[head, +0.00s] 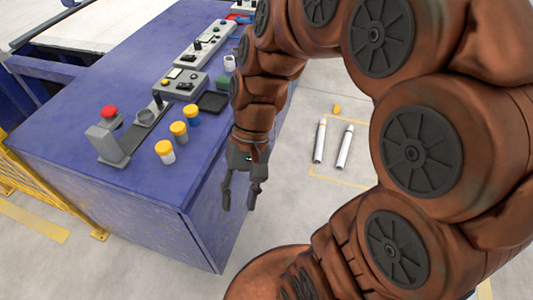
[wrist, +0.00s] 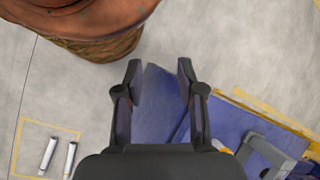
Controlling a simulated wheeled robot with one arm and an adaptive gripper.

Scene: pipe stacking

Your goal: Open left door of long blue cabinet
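The long blue cabinet (head: 85,150) runs from the lower left to the top of the head view. Its side face (head: 215,238) on the right is partly hidden behind my gripper and arm. I cannot make out a door seam or handle there. My gripper (head: 241,203) points down beside this face, just past the top's edge, with its two fingers spread and nothing between them. In the wrist view my gripper (wrist: 159,70) also shows open, with blue cabinet surface (wrist: 157,115) behind the gap between its fingers. I cannot tell whether a finger touches the cabinet.
Control boxes, a red-button stand (head: 108,140) and several yellow-capped containers (head: 179,132) stand on the cabinet top. Two white pipes (head: 344,147) lie on the floor inside yellow marking. A yellow barrier (head: 45,190) stands at the left.

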